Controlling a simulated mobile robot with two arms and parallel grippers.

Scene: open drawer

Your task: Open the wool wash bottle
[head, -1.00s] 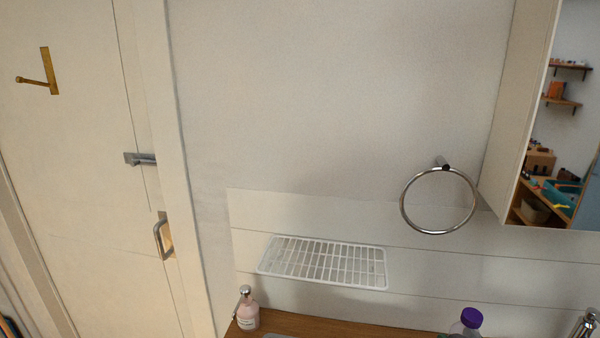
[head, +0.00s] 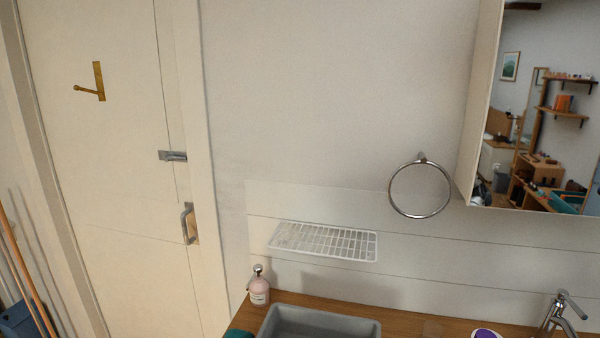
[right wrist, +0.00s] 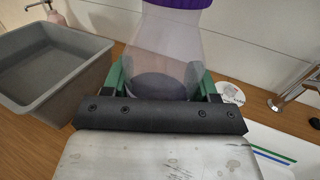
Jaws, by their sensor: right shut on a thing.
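In the right wrist view, the wool wash bottle (right wrist: 170,45) is translucent and pale, with a purple cap (right wrist: 180,3) cut off by the top edge. My right gripper (right wrist: 162,80) is shut on the bottle, with a green finger on each side of its lower body. The cap sits on the bottle's neck as far as it shows. In the head view, only a purple shape with a pale rim (head: 487,333) shows at the bottom edge; I cannot tell whether it is the cap.
A grey basin (head: 320,318) stands on the wooden counter (head: 405,322), with a pink pump bottle (head: 259,288) behind its left corner. A chrome tap (head: 555,314) is at right. A round white item (right wrist: 230,92) lies right of the held bottle. A wire rack (head: 322,241) hangs on the wall.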

